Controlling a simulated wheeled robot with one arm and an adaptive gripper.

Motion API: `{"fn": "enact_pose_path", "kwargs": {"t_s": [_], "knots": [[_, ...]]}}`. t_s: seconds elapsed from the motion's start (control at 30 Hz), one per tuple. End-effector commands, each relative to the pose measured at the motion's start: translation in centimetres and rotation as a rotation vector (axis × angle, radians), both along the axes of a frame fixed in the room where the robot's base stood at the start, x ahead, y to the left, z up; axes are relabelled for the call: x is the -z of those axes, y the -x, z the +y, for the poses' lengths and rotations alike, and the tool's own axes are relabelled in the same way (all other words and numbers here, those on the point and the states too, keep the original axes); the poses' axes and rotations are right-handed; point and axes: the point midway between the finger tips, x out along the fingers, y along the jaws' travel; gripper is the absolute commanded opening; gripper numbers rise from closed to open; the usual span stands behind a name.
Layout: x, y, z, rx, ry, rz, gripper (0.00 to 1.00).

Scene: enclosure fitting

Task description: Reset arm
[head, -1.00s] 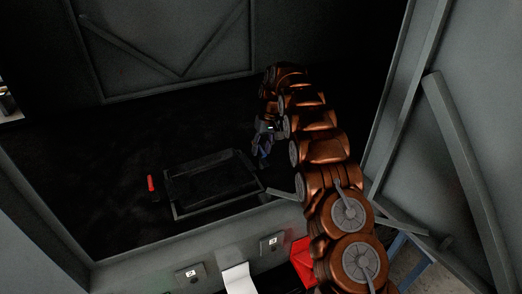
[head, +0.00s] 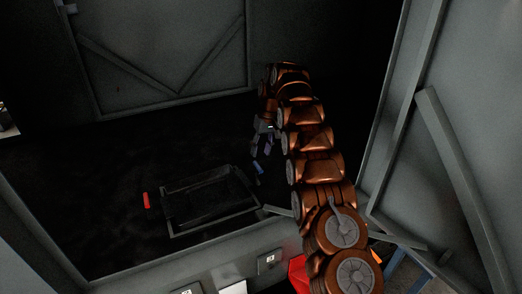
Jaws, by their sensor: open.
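My copper-coloured arm reaches from the lower right up into the dark enclosure and bends over at the top. My gripper (head: 261,160) hangs down at the arm's left side, above the right end of a dark rectangular frame or tray (head: 167,215). Its fingers look apart and I see nothing between them. The scene is dim, so the exact gap between the gripper and the tray's edge cannot be told.
A small red object (head: 146,200) is left of the tray on the dark floor. A braced grey panel (head: 165,45) stands at the back, another (head: 440,130) at the right. A grey front wall with latches (head: 271,259) borders the enclosure. The floor on the left looks clear.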

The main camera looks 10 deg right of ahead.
Motion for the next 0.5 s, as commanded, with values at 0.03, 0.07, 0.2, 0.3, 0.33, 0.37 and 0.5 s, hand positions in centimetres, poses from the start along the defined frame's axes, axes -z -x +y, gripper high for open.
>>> {"fn": "enact_pose_path", "kwargs": {"t_s": [0.03, 0.07, 0.2, 0.3, 0.33, 0.37, 0.5], "knots": [[0.0, 0.0, 0.0, 0.0, 0.0, 0.0, 0.44], [-0.01, 0.0, 0.0, 0.0, 0.0, 0.0, 0.44], [-0.01, 0.0, -0.01, 0.0, 0.0, 0.0, 0.44], [-0.01, -0.01, 0.0, 0.0, 0.0, 0.0, 0.44], [-0.01, -0.01, -0.01, 0.0, 0.0, 0.0, 0.44], [-0.01, -0.01, -0.01, 0.0, 0.0, -0.001, 0.44], [-0.98, 0.66, 0.13, 0.007, 0.004, 0.003, 0.44]]}}
